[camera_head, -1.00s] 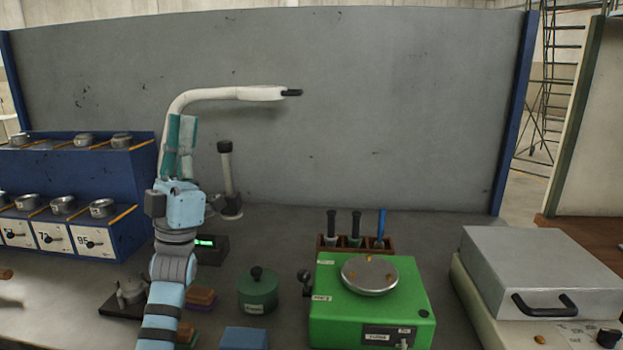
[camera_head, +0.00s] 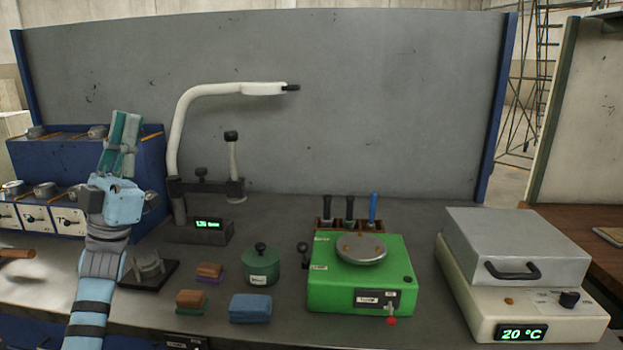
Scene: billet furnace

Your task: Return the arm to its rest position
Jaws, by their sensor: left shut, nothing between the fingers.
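My left arm comes in from the lower left of the head view and stands nearly upright. My left gripper (camera_head: 122,132) points up, with its teal fingers together and nothing between them. It is in front of the blue rack (camera_head: 62,157) and hides part of it. The gripper is apart from the white curved arm of the stand (camera_head: 178,125) to its right. My right gripper is not in view.
A green device (camera_head: 345,285) with a round metal plate stands mid-bench. A furnace box (camera_head: 515,245) showing 20 °C is at right. A green lidded pot (camera_head: 262,265), a blue block (camera_head: 250,308) and small stacked blocks (camera_head: 192,299) lie at front. The grey back panel (camera_head: 390,110) closes the rear.

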